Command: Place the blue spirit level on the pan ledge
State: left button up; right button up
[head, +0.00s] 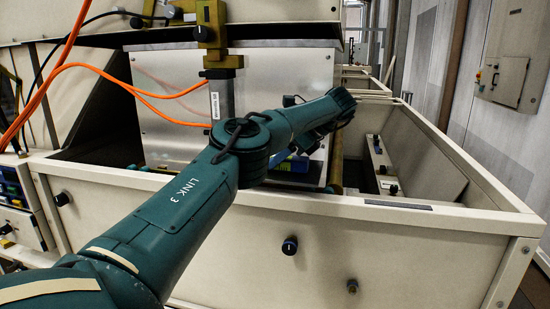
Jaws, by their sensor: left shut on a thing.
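My left arm reaches in from the lower left, and its wrist bends down over the open cream bin. My left gripper (308,145) is small and partly hidden behind my arm. It is shut on a blue thing, which looks like the blue spirit level (297,163), held in front of the pale metal panel. Only part of the level shows beside my elbow. The cream ledge (330,199) runs along the front of the bin, with a flat dark strip (398,206) on it at right. I cannot tell whether the level touches anything. My right gripper is out of view.
Orange hoses (95,68) hang at the left by a yellow-and-grey fitting (212,30). A brownish post (337,163) stands inside the bin. Dark knobs (290,245) stick out of its front wall. A control box (503,80) hangs on the right wall. The ledge right of my arm is mostly clear.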

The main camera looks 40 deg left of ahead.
pick_arm(q)
jog(key=shift+s+a+f, duration=0.1)
jog(key=shift+f, duration=0.2)
jog(key=shift+r, duration=0.1)
jog(key=o, duration=0.7)
jog(key=shift+d, duration=0.25)
jog(key=shift+c, duration=0.2)
jog(key=o, duration=0.5)
jog(key=shift+a, duration=0.1)
jog(key=shift+c, duration=0.2)
